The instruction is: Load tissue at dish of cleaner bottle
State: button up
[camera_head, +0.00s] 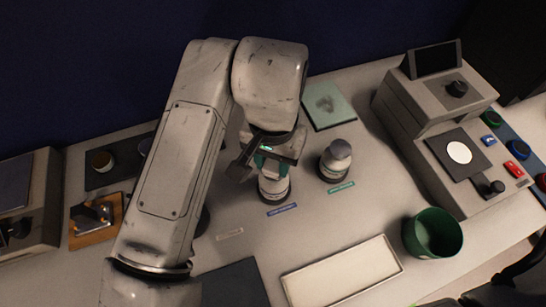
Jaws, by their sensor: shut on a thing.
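My gripper (271,160) points down near the middle of the bench, with teal fingertips. It is shut on a pale thing at the top of a small white bottle (273,188). I cannot tell whether this pale thing is the tissue or part of the bottle's top. The bottle stands upright on a dark base behind a blue label strip (282,209). A second bottle (335,162) with a grey rounded top stands to its right, behind a green label strip (341,187). The label words are too small to read, and the bottles' dishes are not clear.
A pale green mat (328,106) lies behind the bottles. A cream tray (341,275) lies in front, with a green bin (432,234) to its right. A grey instrument (434,100) stands at the right. An orange-brown board (97,222) lies left of my arm.

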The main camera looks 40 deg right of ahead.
aim_at(273, 164)
jog(key=shift+f+b, duration=0.8)
jog(key=shift+f, duration=0.25)
dwell(1.0)
jog(key=shift+r, duration=0.1)
dwell(0.5)
jog(key=shift+r+p, duration=2.95)
jog(key=shift+r, duration=0.5)
